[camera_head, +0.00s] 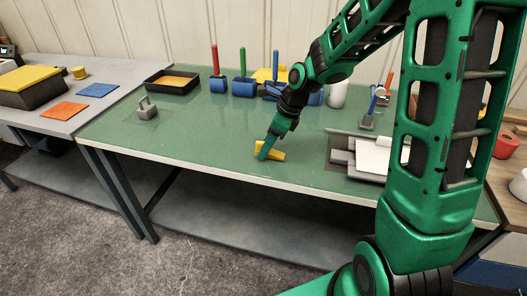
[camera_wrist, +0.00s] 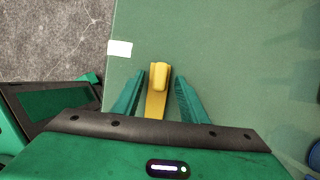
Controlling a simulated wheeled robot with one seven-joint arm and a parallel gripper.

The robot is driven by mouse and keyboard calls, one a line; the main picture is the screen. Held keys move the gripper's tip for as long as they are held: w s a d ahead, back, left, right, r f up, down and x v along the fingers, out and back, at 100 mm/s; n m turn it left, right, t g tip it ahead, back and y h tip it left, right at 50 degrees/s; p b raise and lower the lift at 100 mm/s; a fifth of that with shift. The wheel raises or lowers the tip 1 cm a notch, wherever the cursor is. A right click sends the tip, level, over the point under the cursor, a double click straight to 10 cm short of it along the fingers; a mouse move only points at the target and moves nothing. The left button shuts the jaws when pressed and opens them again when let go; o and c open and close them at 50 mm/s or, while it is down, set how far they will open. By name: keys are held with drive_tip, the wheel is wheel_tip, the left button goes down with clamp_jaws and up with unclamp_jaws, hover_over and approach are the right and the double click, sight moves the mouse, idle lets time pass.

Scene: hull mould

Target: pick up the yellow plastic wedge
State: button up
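The yellow plastic wedge (camera_head: 275,154) lies on the green table top (camera_head: 210,135), near its front edge in the head view. In the wrist view the wedge (camera_wrist: 159,78) points away from the palm, and its near end is partly hidden by my gripper's body. My gripper (camera_head: 263,153) reaches down to the wedge from above. In the wrist view my gripper (camera_wrist: 160,77) is open, with one green finger on each side of the wedge. A gap shows between the wedge and each finger. I cannot tell whether the fingertips touch the table.
Several blue rollers (camera_head: 243,88) with upright handles stand at the back of the table. A black tray (camera_head: 157,83) and a grey block with a handle (camera_head: 147,108) are at the left. White sheets (camera_head: 373,154) lie right of my gripper. Clear table surrounds the wedge.

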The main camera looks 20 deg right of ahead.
drive_tip(key=c, duration=0.8)
drive_tip(key=shift+r, duration=0.1)
